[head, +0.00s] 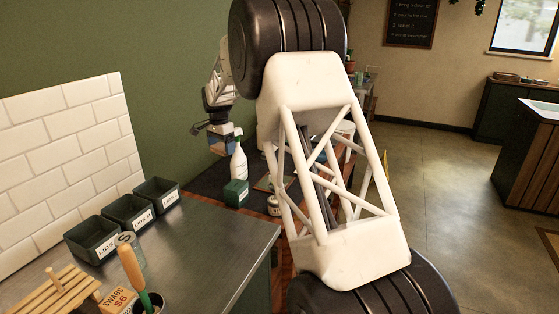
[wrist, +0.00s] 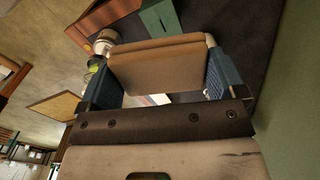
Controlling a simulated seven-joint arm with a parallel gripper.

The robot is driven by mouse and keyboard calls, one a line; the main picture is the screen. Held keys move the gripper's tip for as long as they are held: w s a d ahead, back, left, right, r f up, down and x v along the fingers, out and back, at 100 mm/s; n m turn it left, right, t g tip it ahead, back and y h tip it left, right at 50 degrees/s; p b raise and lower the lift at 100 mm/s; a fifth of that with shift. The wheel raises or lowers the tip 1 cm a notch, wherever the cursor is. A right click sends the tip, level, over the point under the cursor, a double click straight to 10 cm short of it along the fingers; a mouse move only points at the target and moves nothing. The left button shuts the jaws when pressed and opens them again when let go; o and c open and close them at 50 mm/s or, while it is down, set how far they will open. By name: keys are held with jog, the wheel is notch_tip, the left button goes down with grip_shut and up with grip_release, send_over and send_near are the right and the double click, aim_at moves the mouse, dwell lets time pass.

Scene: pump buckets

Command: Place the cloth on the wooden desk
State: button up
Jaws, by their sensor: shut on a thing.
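In the wrist view, a folded tan cloth (wrist: 165,68) spans the space between the blue fingers of my gripper (wrist: 155,85), which is shut on it. In the head view, my gripper (head: 217,140) is small and far off, above the back of the wooden desk (head: 288,238), and the cloth is hard to make out there. The desk shows as a reddish wood edge beside a dark mat, partly hidden by my arm. The wood also shows at the top of the wrist view (wrist: 104,14).
A white spray bottle (head: 239,162), a green box (head: 235,192) and a small jar (head: 274,205) stand on the desk side. Several dark bins (head: 128,212) line the metal counter (head: 205,235) in front. A green wall rises at the left.

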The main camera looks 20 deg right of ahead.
jog(key=s+d+m, duration=0.2)
jog(key=d+m, duration=1.3)
jog(key=d, duration=1.7)
notch_tip(320, 180, down, 16)
jog(key=shift+a, duration=0.15)
jog(key=shift+s, duration=0.1)
jog(key=shift+f, duration=3)
jog(key=shift+f, duration=0.1)
jog(key=shift+f, duration=1.8)
jog(key=shift+f, duration=0.1)
